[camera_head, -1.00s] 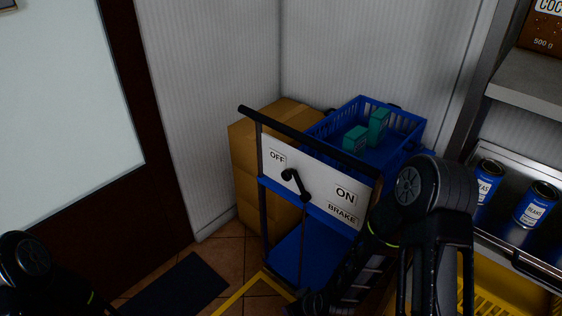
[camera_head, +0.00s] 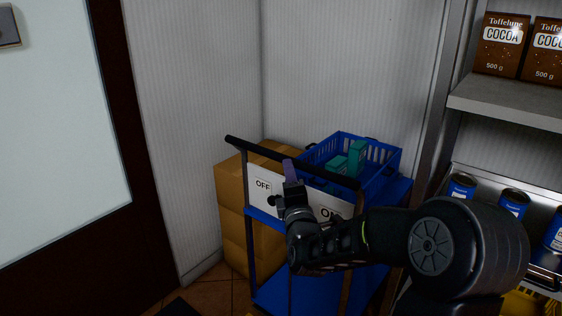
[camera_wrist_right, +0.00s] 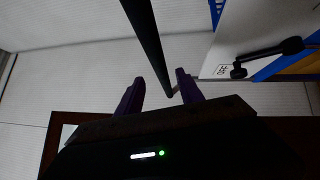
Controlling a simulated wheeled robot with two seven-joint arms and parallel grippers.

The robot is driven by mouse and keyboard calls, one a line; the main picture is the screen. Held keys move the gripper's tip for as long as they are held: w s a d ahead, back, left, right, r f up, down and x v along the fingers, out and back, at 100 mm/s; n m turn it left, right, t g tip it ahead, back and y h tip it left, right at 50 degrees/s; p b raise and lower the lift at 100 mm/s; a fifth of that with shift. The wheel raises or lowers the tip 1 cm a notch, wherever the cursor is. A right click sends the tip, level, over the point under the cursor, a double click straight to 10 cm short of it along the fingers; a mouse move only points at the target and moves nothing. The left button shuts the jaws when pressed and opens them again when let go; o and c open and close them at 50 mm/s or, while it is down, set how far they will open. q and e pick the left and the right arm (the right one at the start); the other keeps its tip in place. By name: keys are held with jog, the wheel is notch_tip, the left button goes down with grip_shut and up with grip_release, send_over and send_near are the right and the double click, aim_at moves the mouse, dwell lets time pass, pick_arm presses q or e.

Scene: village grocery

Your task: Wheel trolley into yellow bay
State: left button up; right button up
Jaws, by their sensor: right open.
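The blue trolley (camera_head: 268,292) stands against the corner, with a black push handle (camera_head: 250,145) across its near end. Its white brake panel is marked OFF (camera_head: 262,184); my right arm hides most of the rest. In the right wrist view the black brake lever (camera_wrist_right: 268,54) points toward the OFF label. My right gripper (camera_head: 291,172) is at the handle, its jaws apart. The wrist view shows the handle bar (camera_wrist_right: 148,40) running between the purple fingers (camera_wrist_right: 158,92), not clamped. My left gripper is out of view. The yellow bay cannot be made out.
A blue basket (camera_head: 385,165) with teal boxes (camera_head: 356,158) sits on the trolley. Brown cartons (camera_head: 229,190) stand behind it by the wall. A shelf unit (camera_head: 510,98) with cocoa boxes and blue tins is close on the right. A dark-framed door (camera_head: 125,120) is on the left.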

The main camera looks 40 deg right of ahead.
jog(key=x, duration=0.7)
jog(key=shift+w+d+p, duration=0.25)
jog(key=shift+w+p, duration=0.05)
jog(key=shift+w, duration=0.05)
jog(key=shift+c, duration=0.4)
grip_shut()
dwell(0.7)
